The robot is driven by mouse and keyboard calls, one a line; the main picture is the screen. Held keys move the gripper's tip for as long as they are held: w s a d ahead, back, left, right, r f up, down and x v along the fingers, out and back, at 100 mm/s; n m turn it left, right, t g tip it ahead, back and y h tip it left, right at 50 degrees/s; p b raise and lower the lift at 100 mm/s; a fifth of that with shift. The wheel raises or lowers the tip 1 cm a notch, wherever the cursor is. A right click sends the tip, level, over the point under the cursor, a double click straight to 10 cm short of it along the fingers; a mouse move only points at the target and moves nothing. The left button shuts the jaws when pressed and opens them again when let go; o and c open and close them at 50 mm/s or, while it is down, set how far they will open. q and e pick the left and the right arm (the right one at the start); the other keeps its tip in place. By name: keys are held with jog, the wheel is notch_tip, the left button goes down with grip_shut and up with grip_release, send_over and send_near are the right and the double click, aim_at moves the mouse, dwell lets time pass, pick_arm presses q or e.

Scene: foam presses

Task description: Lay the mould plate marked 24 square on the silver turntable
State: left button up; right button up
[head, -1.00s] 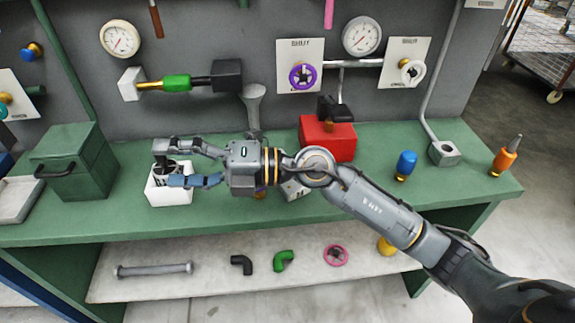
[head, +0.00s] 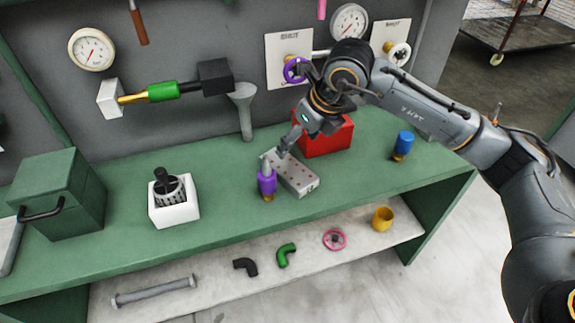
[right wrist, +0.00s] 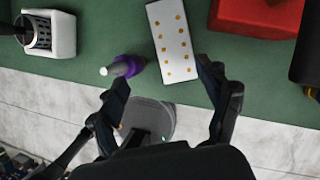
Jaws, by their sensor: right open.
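A pale grey oblong block (head: 298,178) with rows of small orange-brown dots lies on the green bench; I take it to be the mould plate. Its near end face has a small dark mark too small to read. In the right wrist view the plate (right wrist: 172,42) lies beyond my fingertips, roughly between them. My right gripper (head: 290,138) is open and empty, with one finger over the far left end of the plate; in the right wrist view the gripper (right wrist: 162,76) has its fingers spread. I cannot make out the silver turntable. My left gripper is not in view.
A purple bottle (head: 266,182) stands close to the plate's left side. A red block (head: 325,140) is behind it, and a blue bottle (head: 403,145) is to the right. A white box (head: 173,212) holding a dark-topped cylinder stands left. Bench (head: 225,190) between box and bottle is clear.

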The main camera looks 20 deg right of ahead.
jog(key=d, duration=0.1)
jog(key=p, duration=0.2)
send_over(288, 166)
jog(key=s, duration=0.2)
jog(key=shift+h, duration=0.4)
jog(key=f, duration=0.7)
jog(key=shift+s+d+f, duration=0.15)
jog(key=shift+d, duration=0.2)
jog(key=p+x, duration=0.1)
jog(key=x, duration=0.4)
jog(key=shift+s+d, duration=0.2)
jog(key=shift+w+f, duration=0.1)
jog(key=shift+f, duration=0.15)
jog(key=c, duration=1.3)
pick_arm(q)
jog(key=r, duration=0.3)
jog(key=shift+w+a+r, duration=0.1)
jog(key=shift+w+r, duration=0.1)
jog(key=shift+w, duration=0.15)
pick_arm(e)
jog(key=shift+r, duration=0.1)
jog(key=shift+c, duration=1.2)
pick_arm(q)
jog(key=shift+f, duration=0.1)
pick_arm(e)
jog(key=shift+r, duration=0.1)
